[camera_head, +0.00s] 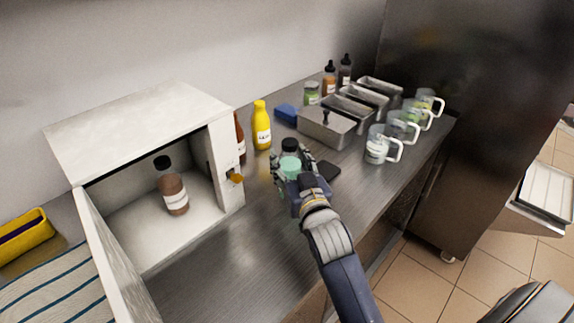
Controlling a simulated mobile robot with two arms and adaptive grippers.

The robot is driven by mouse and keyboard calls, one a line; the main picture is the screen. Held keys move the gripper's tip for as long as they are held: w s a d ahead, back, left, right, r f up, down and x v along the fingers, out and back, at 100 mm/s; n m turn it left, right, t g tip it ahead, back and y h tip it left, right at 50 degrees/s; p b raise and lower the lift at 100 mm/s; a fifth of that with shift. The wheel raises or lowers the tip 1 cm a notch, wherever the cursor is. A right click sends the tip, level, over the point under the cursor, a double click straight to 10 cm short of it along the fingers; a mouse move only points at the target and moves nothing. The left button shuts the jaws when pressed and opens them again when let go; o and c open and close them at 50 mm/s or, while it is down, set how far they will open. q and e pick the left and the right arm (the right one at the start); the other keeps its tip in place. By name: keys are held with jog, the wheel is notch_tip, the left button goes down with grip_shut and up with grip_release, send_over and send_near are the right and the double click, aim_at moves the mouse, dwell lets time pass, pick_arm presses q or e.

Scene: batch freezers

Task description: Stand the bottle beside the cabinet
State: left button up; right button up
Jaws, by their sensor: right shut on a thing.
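My right gripper (291,172) is shut on a bottle (290,148) with a black cap and pale teal contents. It holds the bottle upright over the counter, to the right of the cabinet; the fingers hide its lower part, so I cannot tell whether it touches the counter. The white cabinet (140,119) stands on the left with its door open toward me. A brown bottle (174,194) with a dark cap and a white label stands inside it. My left gripper is not in view.
A yellow bottle (261,128) and a partly hidden red-brown bottle (240,138) stand by the cabinet's right side. Metal containers (327,127) and glass mugs (378,147) fill the counter's right part. The front counter (215,270) is clear.

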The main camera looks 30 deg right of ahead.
aim_at(287, 169)
jog(key=shift+w+d, duration=0.15)
jog(key=shift+w, duration=0.8)
jog(key=shift+w+f, duration=0.1)
jog(key=shift+f, duration=0.15)
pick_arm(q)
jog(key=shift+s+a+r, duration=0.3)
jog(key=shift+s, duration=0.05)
pick_arm(e)
jog(key=shift+f, duration=1.5)
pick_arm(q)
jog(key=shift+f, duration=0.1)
pick_arm(e)
jog(key=shift+f, duration=0.1)
jog(key=o, duration=1.3)
jog(key=shift+f, duration=0.1)
jog(key=shift+c, duration=0.2)
